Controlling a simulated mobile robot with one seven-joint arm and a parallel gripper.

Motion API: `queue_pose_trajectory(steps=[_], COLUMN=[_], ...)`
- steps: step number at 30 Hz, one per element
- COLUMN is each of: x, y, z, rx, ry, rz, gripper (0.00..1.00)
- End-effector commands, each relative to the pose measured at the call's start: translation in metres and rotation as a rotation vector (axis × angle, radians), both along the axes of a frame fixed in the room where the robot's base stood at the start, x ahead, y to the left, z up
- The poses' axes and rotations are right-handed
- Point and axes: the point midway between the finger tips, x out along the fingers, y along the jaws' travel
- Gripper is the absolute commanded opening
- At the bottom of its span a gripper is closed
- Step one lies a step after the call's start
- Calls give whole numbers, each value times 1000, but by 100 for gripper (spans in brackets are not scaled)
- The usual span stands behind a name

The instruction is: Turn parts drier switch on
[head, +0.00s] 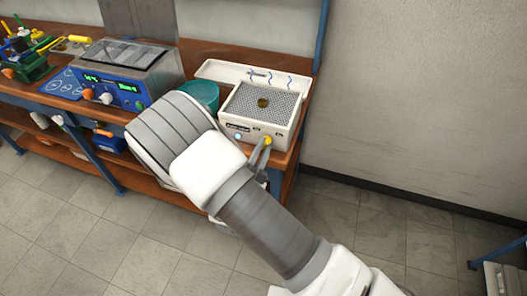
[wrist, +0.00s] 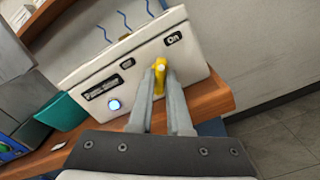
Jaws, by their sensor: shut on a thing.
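The parts drier (head: 262,110) is a white box with a grey mesh top and a small brown item on it, at the right end of the bench. Its front shows in the wrist view (wrist: 103,72), with a label, a lit blue-white light (wrist: 115,105), and "Off" and "On" marks. The yellow switch knob (wrist: 161,68) sits between the marks, its handle pointing roughly up in the wrist picture. My gripper (wrist: 161,75) is at the front panel with its fingers shut on the knob. In the head view the fingers (head: 261,150) reach the yellow knob (head: 267,141).
The wooden bench (head: 190,48) carries a blue machine (head: 125,75) with green displays, left of the drier. A teal container (head: 201,94) stands beside the drier. Open floor (head: 375,240) lies to the right.

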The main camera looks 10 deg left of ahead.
Motion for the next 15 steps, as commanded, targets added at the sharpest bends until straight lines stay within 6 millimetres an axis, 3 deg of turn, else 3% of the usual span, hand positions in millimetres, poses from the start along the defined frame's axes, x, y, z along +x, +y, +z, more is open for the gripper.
queue_pose_trajectory(steps=[15], x=[0], y=[0], z=[0], rx=[122], ry=[-8], rz=[1], gripper=[0])
